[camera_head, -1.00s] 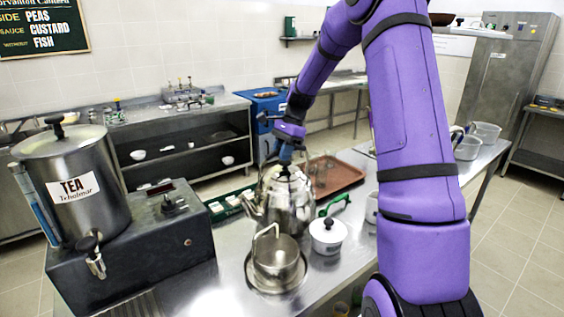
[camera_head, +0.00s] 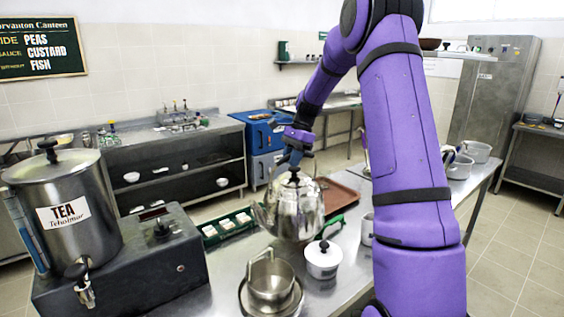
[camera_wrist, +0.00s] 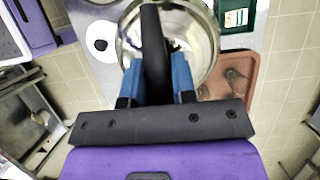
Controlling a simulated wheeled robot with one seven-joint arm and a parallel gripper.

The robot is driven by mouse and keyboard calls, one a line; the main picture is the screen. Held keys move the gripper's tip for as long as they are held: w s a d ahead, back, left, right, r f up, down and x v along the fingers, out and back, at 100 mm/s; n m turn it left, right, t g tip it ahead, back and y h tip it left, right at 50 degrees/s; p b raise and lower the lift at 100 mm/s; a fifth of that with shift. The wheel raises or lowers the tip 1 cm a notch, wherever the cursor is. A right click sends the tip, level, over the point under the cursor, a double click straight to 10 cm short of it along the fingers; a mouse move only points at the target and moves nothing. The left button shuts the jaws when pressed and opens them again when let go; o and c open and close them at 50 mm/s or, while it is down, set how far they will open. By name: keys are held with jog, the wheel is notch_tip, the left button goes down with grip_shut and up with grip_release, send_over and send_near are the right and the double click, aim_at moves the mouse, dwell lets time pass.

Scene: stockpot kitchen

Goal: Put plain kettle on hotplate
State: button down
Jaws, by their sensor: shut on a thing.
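The steel kettle (camera_head: 296,212) is in the middle of the head view, upright, with its spout to the left. My gripper (camera_head: 295,160) is above it and shut on its black handle. In the wrist view, the blue fingers of my gripper (camera_wrist: 158,75) flank the dark handle, and the kettle's round steel body (camera_wrist: 205,50) shows beyond. The kettle seems slightly above the counter, but its underside is hidden. I cannot tell which thing is the hotplate; a dark box (camera_head: 130,270) under the tea urn (camera_head: 70,210) stands at the left.
A steel pot (camera_head: 270,283) on a round plate and a white lidded pot (camera_head: 323,262) stand in front of the kettle. A green tray (camera_head: 228,226) is left of it, and a brown tray (camera_head: 338,196) is behind.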

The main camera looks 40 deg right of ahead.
jog(key=d, duration=1.2)
jog(key=shift+w+r, duration=0.15)
jog(key=shift+w, duration=0.05)
jog(key=shift+a, duration=0.1)
